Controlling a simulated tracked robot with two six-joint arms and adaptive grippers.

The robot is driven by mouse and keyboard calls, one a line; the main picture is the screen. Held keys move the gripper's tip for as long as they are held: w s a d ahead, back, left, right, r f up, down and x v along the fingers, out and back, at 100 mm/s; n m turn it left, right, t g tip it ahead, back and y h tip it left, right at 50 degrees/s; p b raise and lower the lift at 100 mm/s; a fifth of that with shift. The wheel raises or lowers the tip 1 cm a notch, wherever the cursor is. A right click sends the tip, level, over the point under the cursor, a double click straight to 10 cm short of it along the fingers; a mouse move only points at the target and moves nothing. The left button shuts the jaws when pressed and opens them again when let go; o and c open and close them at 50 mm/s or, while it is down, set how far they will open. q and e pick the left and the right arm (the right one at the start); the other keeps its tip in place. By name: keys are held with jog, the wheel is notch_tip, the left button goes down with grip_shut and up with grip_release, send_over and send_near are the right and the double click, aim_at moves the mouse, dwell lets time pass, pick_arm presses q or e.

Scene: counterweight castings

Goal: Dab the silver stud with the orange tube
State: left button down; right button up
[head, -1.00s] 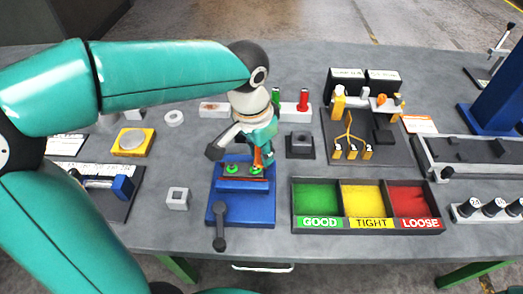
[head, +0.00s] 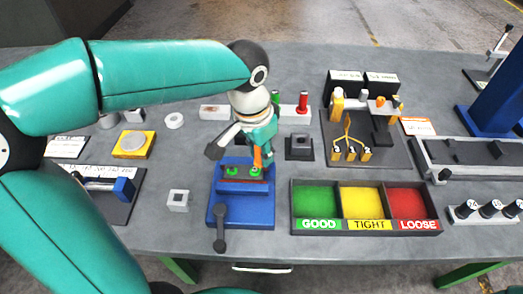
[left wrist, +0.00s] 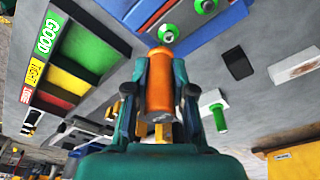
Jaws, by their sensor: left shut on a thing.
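My left gripper (head: 260,150) is shut on the orange tube (head: 257,158), above the right part of the blue vise (head: 240,212). In the left wrist view the orange tube (left wrist: 159,82) sits between the two fingers. Two green round pieces, a left one (head: 232,171) and a right one (head: 255,171), sit on the vise. I cannot tell whether the tube touches the near one. My right gripper is not in view.
A dark tray (head: 367,231) with green, yellow and red compartments stands right of the vise. A dark block (head: 299,147) and a rack of yellow parts (head: 350,155) stand behind it. A grey square block (head: 178,200) lies left of the vise.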

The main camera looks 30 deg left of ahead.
pick_arm(q)
jog(key=shift+r+p, duration=1.85)
jog(key=shift+r, duration=0.6)
